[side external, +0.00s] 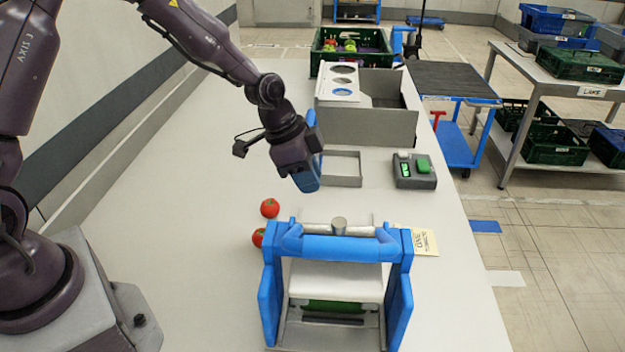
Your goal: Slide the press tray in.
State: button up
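A press with a blue frame (269,300) stands at the front of the white table. It has a blue cross handle (335,249), a metal knob on top and a white block (337,280) between its posts. A grey tray-like base (308,333) shows low between the posts, with a green strip above it under the white block. How far the tray sits in the press is hard to tell. My gripper (308,181) has blue fingers pointing down, behind and above the press, apart from it. The finger gap is hidden from this side, and I see nothing held.
Two tomatoes (270,208) lie left of the press. A printed card (426,242) lies to its right. Behind are a grey rectangular frame (343,181), a button box (414,172), a grey bin (366,127) and a green crate (325,55). The table's left side is clear.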

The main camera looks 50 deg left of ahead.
jog(key=w+a+f, duration=0.1)
jog(key=f, duration=0.1)
jog(key=w+a+f+g+h, duration=0.1)
jog(key=w+f, duration=0.1)
jog(key=w+a+f+n+h, duration=0.1)
jog(key=w+a+f, duration=0.1)
jog(key=shift+g, duration=0.4)
grip_shut()
jog(key=d+f, duration=0.1)
jog(key=f, duration=0.1)
jog(key=d+f+m+g+h, duration=0.1)
jog(key=d+f, duration=0.1)
jog(key=d+f+m+g+h, duration=0.1)
jog(key=f, duration=0.1)
jog(key=shift+s+d+f, duration=0.1)
jog(key=shift+d+f, duration=0.1)
jog(key=shift+d, duration=0.1)
jog(key=shift+s+d, duration=1.8)
jog(key=shift+r, duration=0.1)
